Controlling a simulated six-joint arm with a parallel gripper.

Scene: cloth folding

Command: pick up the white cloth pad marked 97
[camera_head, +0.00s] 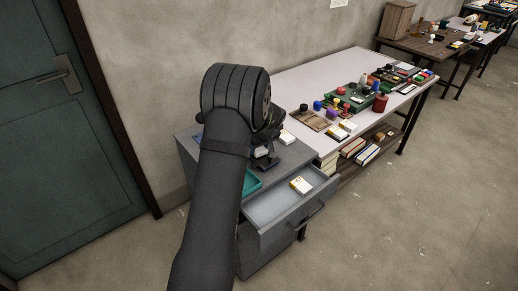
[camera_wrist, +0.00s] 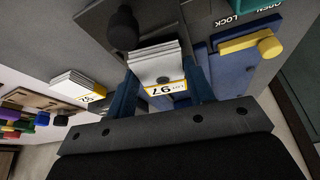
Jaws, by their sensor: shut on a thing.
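The white cloth pad marked 97 (camera_wrist: 158,62) is a small layered white stack with a yellow-edged label reading "LOT 97", upside down in the wrist view. My gripper (camera_wrist: 162,80) is shut on it, with one blue finger on each side. In the head view my gripper (camera_head: 264,160) is over the top of the grey cabinet, and a bit of the white pad (camera_head: 261,152) shows there, mostly hidden by my gripper. I cannot tell whether the pad still touches the surface below.
A similar white pad (camera_head: 301,185) lies in the open drawer (camera_head: 272,207). Another (camera_head: 287,137) lies on the cabinet top, right of my gripper. A black knob (camera_wrist: 123,28) and a blue item with a yellow bar (camera_wrist: 248,43) are close by. A cluttered table (camera_head: 300,82) stands behind.

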